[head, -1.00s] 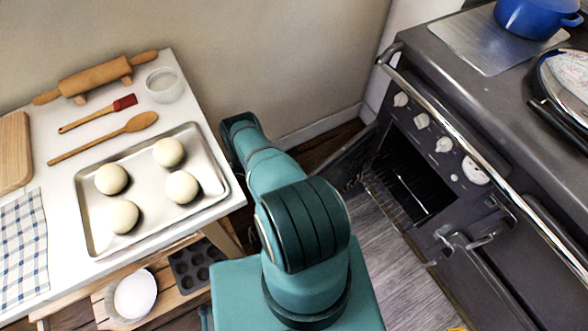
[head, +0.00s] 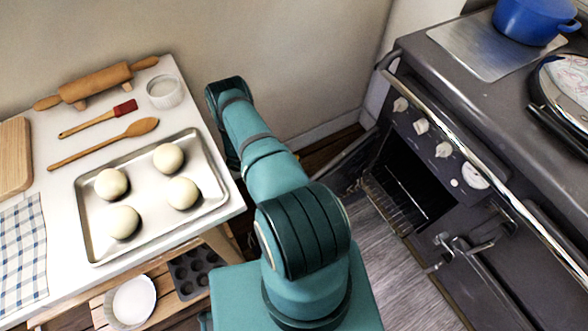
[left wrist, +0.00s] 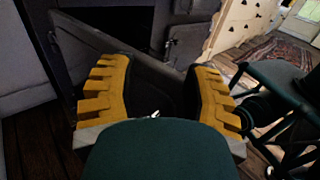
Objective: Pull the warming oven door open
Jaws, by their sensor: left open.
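The warming oven door (head: 354,160) stands swung open at the left side of the dark oven opening (head: 412,180) in the head view. Wire racks show inside. In the left wrist view the dark door panel (left wrist: 148,82) lies ahead of and between the yellow fingers of my left gripper (left wrist: 157,68). The fingers are spread open and hold nothing. I cannot tell whether either finger touches the door. In the head view my left arm hides its own gripper. My right gripper is not in view.
The grey stove (head: 470,130) carries a front rail (head: 450,120), knobs and a blue pot (head: 530,20). A latched door stands right of the opening. At left, a white table (head: 60,170) holds a tray (head: 90,240) of dough balls. Some wooden floor (head: 400,270) is clear.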

